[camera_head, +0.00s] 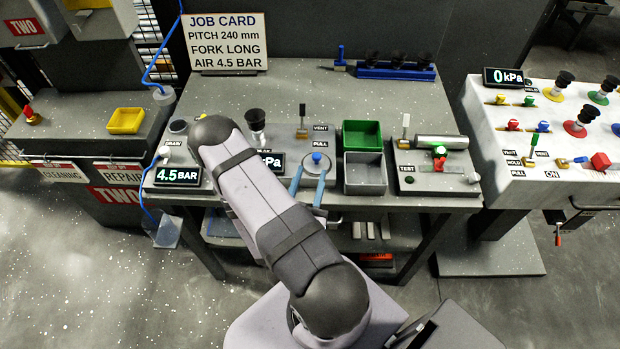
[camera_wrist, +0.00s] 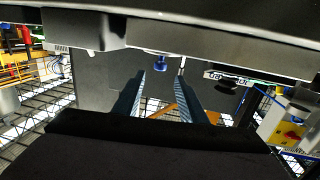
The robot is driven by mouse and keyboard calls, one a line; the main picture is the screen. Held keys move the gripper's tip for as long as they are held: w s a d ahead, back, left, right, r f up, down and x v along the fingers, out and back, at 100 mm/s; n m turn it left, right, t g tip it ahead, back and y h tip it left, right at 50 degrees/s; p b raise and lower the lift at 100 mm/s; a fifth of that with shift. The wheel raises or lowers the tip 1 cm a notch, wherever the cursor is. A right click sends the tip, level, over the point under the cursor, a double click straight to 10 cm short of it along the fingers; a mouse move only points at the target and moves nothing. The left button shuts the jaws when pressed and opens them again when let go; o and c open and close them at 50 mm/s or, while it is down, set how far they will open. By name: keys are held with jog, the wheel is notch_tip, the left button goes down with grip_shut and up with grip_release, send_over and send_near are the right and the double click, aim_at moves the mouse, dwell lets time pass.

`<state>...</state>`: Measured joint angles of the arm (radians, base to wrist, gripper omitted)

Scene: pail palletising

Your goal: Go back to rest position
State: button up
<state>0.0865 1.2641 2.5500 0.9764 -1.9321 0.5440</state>
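My gripper shows in the wrist view (camera_wrist: 160,75), with its two dark, blue-striped fingers apart and nothing held between them. A small blue knob (camera_wrist: 160,62) appears just beyond the fingertips in that view; I cannot tell how far off it is. In the head view, two blue finger-like bars, which look like my gripper (camera_head: 312,168), lie on either side of a blue-topped knob (camera_head: 317,158) on the bench. My arm covers the bench part behind it and hides my wrist.
The grey bench (camera_head: 240,100) carries a job card (camera_head: 225,42), a dark suction cup (camera_head: 256,118), a green bin (camera_head: 361,133), a grey bin (camera_head: 365,175) and a test block (camera_head: 435,170). A white panel (camera_head: 545,125) stands right, a yellow tray (camera_head: 126,120) left. The bench's back middle is clear.

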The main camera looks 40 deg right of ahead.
dwell(0.3)
jog(key=shift+w+a+m, duration=0.35)
jog(key=shift+w+m, duration=0.05)
jog(key=shift+m, duration=0.1)
jog(key=w+a+m+y, duration=0.1)
jog(key=w+a+f+m+y+p, duration=0.1)
jog(key=a+m, duration=0.1)
jog(key=w+a+m+y+p, duration=0.1)
jog(key=m, duration=0.1)
jog(key=shift+w+a+f, duration=0.15)
jog(key=shift+w+a, duration=0.15)
jog(key=shift+a, duration=0.05)
jog(key=w+a+f+g+y, duration=0.2)
jog(key=a+y, duration=0.2)
jog(key=a, duration=0.3)
jog(key=w+a+f+g+y, duration=0.1)
jog(key=w+a+f+y, duration=0.1)
jog(key=a+y, duration=0.45)
jog(key=s+a+r+n+g+y+b, duration=0.1)
jog(key=s+a+r+n+g, duration=0.35)
jog(key=n, duration=0.45)
jog(key=s+d+r+n+g+b, duration=0.1)
jog(key=s+d+r+n+g, duration=0.1)
jog(key=s+r+n, duration=0.6)
notch_tip(320, 180, down, 8)
jog(key=s+b, duration=0.1)
jog(key=b, duration=0.6)
jog(key=shift+a+f, duration=0.2)
jog(key=shift+a, duration=0.05)
